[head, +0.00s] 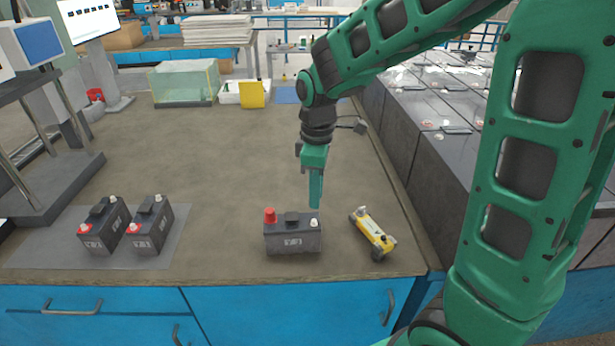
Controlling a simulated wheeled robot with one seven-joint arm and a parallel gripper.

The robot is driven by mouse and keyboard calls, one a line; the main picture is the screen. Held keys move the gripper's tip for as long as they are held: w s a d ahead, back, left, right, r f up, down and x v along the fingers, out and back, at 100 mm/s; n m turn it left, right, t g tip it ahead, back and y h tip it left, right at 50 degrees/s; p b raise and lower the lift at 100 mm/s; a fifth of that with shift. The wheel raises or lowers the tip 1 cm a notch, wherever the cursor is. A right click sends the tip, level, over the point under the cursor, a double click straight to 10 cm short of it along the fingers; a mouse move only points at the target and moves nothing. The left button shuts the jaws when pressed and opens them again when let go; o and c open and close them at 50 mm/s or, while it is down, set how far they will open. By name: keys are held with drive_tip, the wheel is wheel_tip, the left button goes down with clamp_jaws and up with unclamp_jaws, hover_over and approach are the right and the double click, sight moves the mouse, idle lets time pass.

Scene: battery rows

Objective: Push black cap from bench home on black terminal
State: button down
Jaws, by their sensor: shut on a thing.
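The black battery (292,240) stands upright near the bench's front edge. A red cap (270,215) sits on its left terminal. Its right terminal (315,223) shows pale and bare. My gripper (316,205) points down just above this right terminal, with a small gap seeming to show between them. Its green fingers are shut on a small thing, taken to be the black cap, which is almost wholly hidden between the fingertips. No loose black cap shows on the bench top.
A yellow and grey tool (372,232) lies right of the battery. Two more batteries (104,226) (150,226) stand on a grey mat (60,250) at left. A clear tank (184,83) and white tray (231,97) are at the back. The bench middle (215,150) is clear.

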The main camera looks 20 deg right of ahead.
sight(316, 221)
drive_tip(key=shift+w, duration=0.15)
drive_tip(key=shift+d+f, duration=0.1)
drive_tip(key=shift+f, duration=1.95)
drive_tip(key=shift+f, duration=1.4)
idle(1.7)
drive_tip(key=c, duration=1)
unclamp_jaws()
